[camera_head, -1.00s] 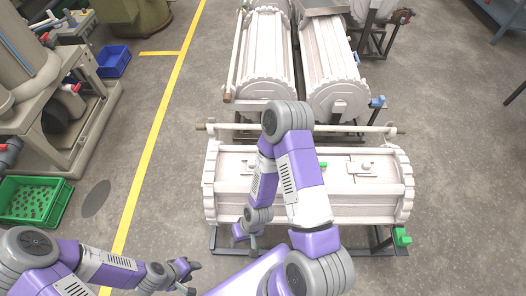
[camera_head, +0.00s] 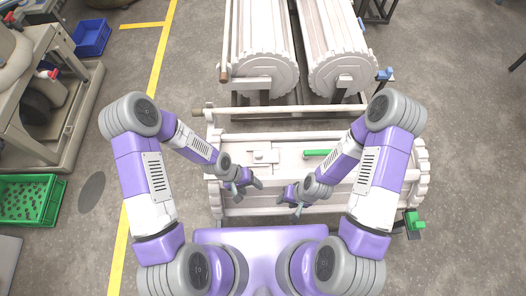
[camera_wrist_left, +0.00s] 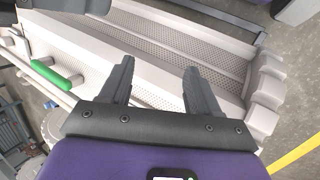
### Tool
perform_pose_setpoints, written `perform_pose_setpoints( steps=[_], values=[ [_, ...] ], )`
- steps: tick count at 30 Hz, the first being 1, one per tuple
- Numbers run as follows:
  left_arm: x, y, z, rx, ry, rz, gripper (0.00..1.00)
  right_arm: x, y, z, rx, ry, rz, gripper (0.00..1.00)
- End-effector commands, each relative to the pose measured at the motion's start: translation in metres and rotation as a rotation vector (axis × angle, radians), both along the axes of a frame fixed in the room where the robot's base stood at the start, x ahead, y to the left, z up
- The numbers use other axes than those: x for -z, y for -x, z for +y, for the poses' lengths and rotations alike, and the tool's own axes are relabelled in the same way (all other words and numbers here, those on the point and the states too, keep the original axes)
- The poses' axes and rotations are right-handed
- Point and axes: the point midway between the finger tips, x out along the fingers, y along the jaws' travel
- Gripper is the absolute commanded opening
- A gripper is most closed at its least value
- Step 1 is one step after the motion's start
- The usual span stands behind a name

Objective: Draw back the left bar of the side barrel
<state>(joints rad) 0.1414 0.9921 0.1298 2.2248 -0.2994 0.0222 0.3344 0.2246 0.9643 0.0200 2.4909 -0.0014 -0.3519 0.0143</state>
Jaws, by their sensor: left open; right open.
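The side barrel (camera_head: 418,170) is white and lies crosswise in front of me, with toothed end rings. On its lid, a white plate with a small knob, seemingly the left bar (camera_head: 265,156), shows at the left. A green handle (camera_head: 317,153) sits to the right of it; it also shows in the left wrist view (camera_wrist_left: 50,74). My left gripper (camera_head: 248,186) is open and empty over the barrel's left part, nearer me than the plate. In the left wrist view its fingers (camera_wrist_left: 157,82) are apart above perforated panels. My right gripper (camera_head: 293,202) is open over the barrel's middle; its arm hides the right lid.
A pale rod (camera_head: 300,111) runs along the barrel's far side. A green clip (camera_head: 413,222) is at the right end. A green crate (camera_head: 30,200) and a blue crate (camera_head: 91,37) are at the left, beyond a yellow line.

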Motion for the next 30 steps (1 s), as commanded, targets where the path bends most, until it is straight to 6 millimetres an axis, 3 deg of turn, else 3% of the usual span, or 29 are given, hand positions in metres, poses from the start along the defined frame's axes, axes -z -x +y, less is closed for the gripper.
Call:
perform_pose_setpoints(
  steps=[3,6,12,15,20,30],
  values=[
    [0.002,-0.038,-0.026,0.101,-0.048,0.01,0.62,0.015,0.0,0.0,0.0,0.0,0.0,0.43],
    [-0.002,-0.07,-0.036,0.149,-0.143,0.002,0.62,0.023,0.0,0.0,0.0,0.0,0.0,0.43],
    [-0.02,-0.127,-0.039,0.132,-0.346,-0.06,0.62,0.034,0.0,0.0,0.0,0.0,0.0,0.43],
    [-0.029,-0.145,-0.038,0.105,-0.411,-0.09,0.62,0.036,0.0,0.0,0.0,0.0,0.0,0.43],
    [-0.03,-0.155,-0.037,0.083,-0.453,-0.107,0.62,0.039,0.0,0.0,0.0,0.0,0.0,0.43],
    [0.022,-0.155,-0.036,0.081,-0.454,-0.106,0.62,0.056,0.0,0.0,0.0,0.0,0.0,0.43]
  ],
)
